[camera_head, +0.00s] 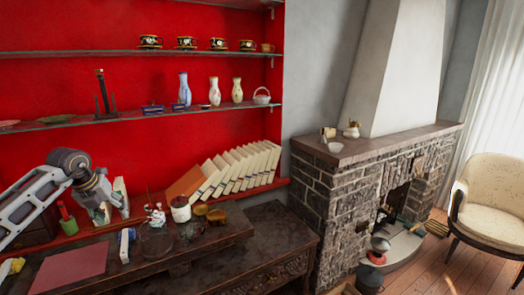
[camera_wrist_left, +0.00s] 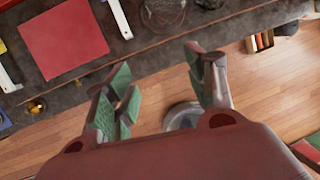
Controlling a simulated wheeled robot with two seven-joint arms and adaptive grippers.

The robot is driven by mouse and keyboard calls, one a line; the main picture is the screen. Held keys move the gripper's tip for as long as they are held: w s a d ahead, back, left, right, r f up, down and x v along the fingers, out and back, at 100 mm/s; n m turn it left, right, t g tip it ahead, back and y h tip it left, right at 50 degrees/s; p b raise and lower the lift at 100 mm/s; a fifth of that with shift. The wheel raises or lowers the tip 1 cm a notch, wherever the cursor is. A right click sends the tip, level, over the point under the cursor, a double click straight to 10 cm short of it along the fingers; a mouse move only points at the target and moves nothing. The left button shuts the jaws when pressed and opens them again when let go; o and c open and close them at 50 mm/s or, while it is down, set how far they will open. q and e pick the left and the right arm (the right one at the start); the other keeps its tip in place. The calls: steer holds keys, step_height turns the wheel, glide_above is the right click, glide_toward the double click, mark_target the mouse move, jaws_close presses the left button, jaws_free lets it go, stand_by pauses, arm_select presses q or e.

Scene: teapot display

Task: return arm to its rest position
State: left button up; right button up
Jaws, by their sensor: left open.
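My left arm (camera_head: 38,200) comes in from the left in the head view, raised in front of the red shelves. Its gripper (camera_head: 111,206) hangs over the dark wooden desk (camera_head: 205,262), fingers pointing down. In the left wrist view the gripper (camera_wrist_left: 160,68) has its two green-padded fingers spread wide, with nothing between them. Beyond the fingers lie the desk edge and the wooden floor. My right gripper is not in view. A small white and brown pot (camera_head: 351,130) stands on the stone fireplace's mantel, far from the gripper.
The desk holds a red mat (camera_head: 70,270), a white jar (camera_head: 180,209) and small bowls. It also shows in the left wrist view (camera_wrist_left: 165,45). Leaning books (camera_head: 235,168) line the low shelf. Vases and cups fill the upper shelves. An armchair (camera_head: 490,200) stands right.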

arm_select(q)
steer(key=w+d+f+n+t+h+p, duration=0.1)
steer(key=w+d+f+n+h, duration=0.15)
steer(key=d+f+h, duration=0.45)
steer(key=w+d+f+n+t+h+p, duration=0.1)
steer(key=w+d+f+t+h, duration=0.15)
steer(key=d+f, duration=0.8)
steer(key=s+a+f+n+t+y+p, duration=0.1)
steer(key=s+f+n+t+y, duration=0.15)
steer(key=f+n, duration=0.65)
steer(key=s+f+n+t+y+p, duration=0.1)
steer(key=s+f+n+t, duration=0.15)
steer(key=f, duration=1.25)
steer(key=s+a+f+n+g+y, duration=0.1)
steer(key=s+f+n+g+y, duration=0.6)
steer(key=s+f, duration=1.6)
steer(key=s+d+f+n+g, duration=0.1)
steer(key=s+d+f+n, duration=0.1)
steer(key=s, duration=0.9)
steer(key=s+d+f+n+g+p, duration=0.1)
steer(key=s+f, duration=0.3)
steer(key=s, duration=0.7)
steer(key=s+d+f+n+g, duration=0.2)
steer(key=s+d+f+n, duration=0.1)
steer(key=s, duration=0.8)
steer(key=shift+s+d+f+n+h+p, duration=0.2)
steer(key=shift+s+d+n+h+p, duration=0.1)
steer(key=shift+d+h, duration=0.15)
